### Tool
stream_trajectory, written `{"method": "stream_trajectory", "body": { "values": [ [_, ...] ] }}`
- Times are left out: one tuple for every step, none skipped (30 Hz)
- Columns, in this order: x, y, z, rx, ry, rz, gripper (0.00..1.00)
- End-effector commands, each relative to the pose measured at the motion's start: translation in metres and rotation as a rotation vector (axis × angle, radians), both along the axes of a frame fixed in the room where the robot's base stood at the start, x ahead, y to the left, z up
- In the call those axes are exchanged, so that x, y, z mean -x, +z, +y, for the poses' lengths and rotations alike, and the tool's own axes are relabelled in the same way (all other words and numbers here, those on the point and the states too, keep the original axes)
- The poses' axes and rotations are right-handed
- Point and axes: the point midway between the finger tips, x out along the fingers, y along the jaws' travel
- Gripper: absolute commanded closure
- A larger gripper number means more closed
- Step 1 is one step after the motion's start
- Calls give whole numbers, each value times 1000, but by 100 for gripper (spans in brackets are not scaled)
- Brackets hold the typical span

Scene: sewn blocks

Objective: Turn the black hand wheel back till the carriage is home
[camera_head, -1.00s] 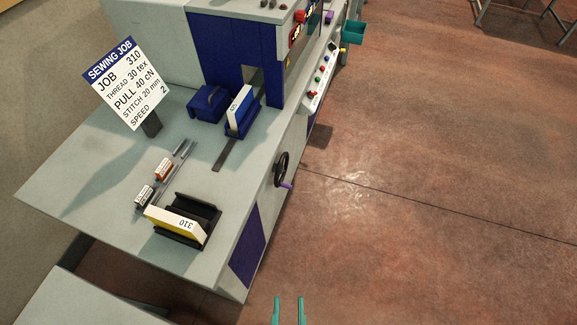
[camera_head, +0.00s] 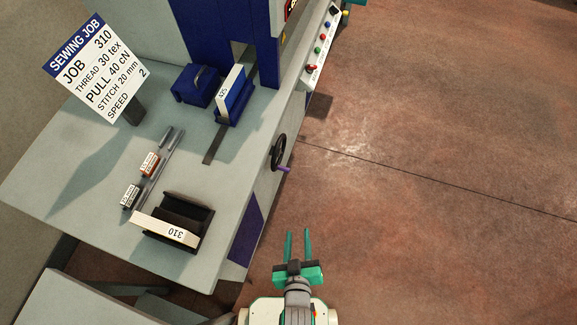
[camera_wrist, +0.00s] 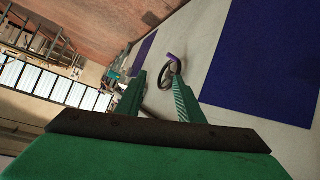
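The black hand wheel (camera_head: 278,152) is on the side of the grey machine bench, with a purple handle (camera_head: 284,169) at its lower right. In the wrist view the wheel (camera_wrist: 166,76) and its purple handle (camera_wrist: 174,58) show beyond my fingertips. My gripper (camera_head: 298,232) is open and empty, below the wheel in the head view and apart from it. The blue carriage (camera_head: 229,111) holds a white and blue block marked 425 and stands on the dark slot (camera_head: 214,146) in the bench top, near the blue machine housing.
A black holder (camera_head: 190,214) with a block marked 310 (camera_head: 165,229) sits at the bench's front. Small labelled pieces lie on rails behind it. A job sign (camera_head: 100,75) stands at left. Buttons (camera_head: 317,52) line the machine's side. The floor at right is clear.

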Motion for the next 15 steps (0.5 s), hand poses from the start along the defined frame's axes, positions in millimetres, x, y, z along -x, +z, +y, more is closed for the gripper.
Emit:
{"method": "stream_trajectory", "body": {
  "values": [
    [-12, -10, -3, 21, 11, 21, 66],
    [-17, -18, -4, 33, 18, 39, 66],
    [-24, -26, -6, 50, 30, 63, 66],
    [-29, -33, -7, 61, 39, 81, 66],
    [-34, -39, -8, 72, 47, 99, 66],
    [-42, -47, -11, 87, 58, 122, 66],
    [-47, -53, -13, 99, 67, 139, 66],
    [-52, -58, -14, 110, 76, 156, 66],
    [-59, -66, -17, 122, 88, 180, 66],
    [-65, -70, -18, 130, 98, 196, 66],
    [-71, -75, -19, 141, 110, 212, 66],
    [-78, -81, -20, 153, 126, 236, 66],
    [-84, -85, -21, 161, 139, 252, 66],
    [-89, -89, -22, 168, 152, 268, 66],
    [-97, -94, -23, 178, 171, 290, 66]
  ]
}}
